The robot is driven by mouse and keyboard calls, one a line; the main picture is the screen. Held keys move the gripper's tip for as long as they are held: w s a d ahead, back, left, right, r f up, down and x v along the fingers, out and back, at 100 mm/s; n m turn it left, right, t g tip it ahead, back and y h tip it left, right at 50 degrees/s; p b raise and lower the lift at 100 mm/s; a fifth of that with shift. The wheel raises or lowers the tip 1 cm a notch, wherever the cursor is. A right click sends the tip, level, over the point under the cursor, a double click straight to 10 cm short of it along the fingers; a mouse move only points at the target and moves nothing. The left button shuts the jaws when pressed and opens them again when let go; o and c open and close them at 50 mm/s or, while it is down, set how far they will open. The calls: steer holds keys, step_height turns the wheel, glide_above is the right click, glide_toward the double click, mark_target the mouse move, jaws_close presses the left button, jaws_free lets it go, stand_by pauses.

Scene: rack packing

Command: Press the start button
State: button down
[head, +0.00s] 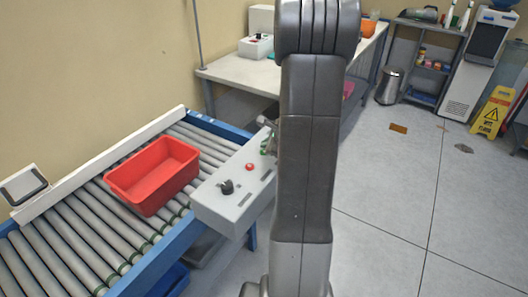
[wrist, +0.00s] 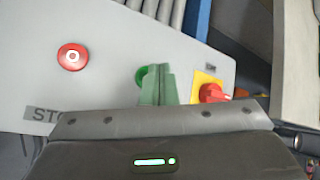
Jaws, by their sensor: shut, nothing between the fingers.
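The grey control box (head: 213,204) sits along the near side of the roller conveyor. In the wrist view its panel (wrist: 200,52) carries the green start button (wrist: 140,77), partly hidden behind my fingertips. My gripper (wrist: 158,85) is shut and empty, its green fingers pointing at the start button. I cannot tell whether the tips touch it. A red rotary switch (wrist: 212,93) on a yellow plate is right of the fingers. In the head view my arm hides much of the gripper.
A red bin (head: 152,178), which looks empty, rests on the roller conveyor (head: 75,232). A black knob (head: 227,187) and the red button (head: 249,167) stand up from the box. A white table (head: 240,76) is behind; open floor (head: 390,215) lies right.

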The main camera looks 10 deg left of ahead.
steer(key=shift+f, duration=0.15)
stand_by(0.6)
steer(key=shift+f+b, duration=0.3)
steer(key=shift+b, duration=0.15)
steer(key=shift+f+b, duration=0.4)
steer(key=shift+b, duration=0.05)
stand_by(0.3)
steer(key=shift+r, duration=0.1)
steer(key=shift+r+p, duration=0.7)
steer(key=shift+r, duration=0.05)
step_height(320, 180, up, 5)
steer(key=p, duration=0.4)
stand_by(0.3)
stand_by(0.4)
